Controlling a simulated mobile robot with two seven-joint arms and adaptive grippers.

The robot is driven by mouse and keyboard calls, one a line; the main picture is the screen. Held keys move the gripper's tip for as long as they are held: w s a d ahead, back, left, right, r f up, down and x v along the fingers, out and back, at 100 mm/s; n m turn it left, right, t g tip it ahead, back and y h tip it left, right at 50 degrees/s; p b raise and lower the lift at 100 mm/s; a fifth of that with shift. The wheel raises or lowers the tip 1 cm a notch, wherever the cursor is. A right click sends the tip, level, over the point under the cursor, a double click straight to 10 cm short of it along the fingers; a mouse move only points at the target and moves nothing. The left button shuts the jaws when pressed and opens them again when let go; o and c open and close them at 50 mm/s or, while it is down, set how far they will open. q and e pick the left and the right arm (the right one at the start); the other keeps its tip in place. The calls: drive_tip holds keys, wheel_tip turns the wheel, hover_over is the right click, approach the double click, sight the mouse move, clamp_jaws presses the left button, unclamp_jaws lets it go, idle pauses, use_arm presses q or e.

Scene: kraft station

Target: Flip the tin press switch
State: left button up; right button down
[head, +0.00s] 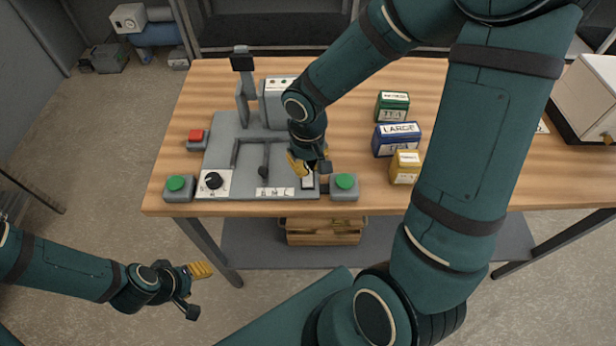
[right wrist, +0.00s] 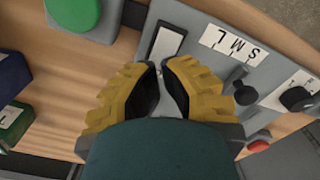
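The tin press is a grey machine with a base plate (head: 225,150) on the wooden table. A white rocker switch (head: 308,181) sits at its front right corner, beside a green button (head: 345,182). The switch also shows in the right wrist view (right wrist: 166,44), just beyond my fingertips. My right gripper (head: 308,170) is over the switch, pointing down, with its yellow fingertips almost together and nothing between them. Whether it touches the switch I cannot tell. My left gripper (head: 196,291) is open and empty, off the table's front left.
A lever (head: 264,170), a dial (head: 213,181), another green button (head: 176,184) and a red button (head: 196,136) are on or beside the press. Green (head: 393,106), blue (head: 396,139) and yellow (head: 405,167) tins stand to the right. A wooden crate (head: 323,238) is under the table.

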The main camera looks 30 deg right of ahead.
drive_tip(key=shift+f+b, duration=1.1)
idle(0.5)
drive_tip(key=shift+r, duration=0.1)
drive_tip(key=shift+r+p, duration=2.7)
drive_tip(key=shift+r, duration=0.8)
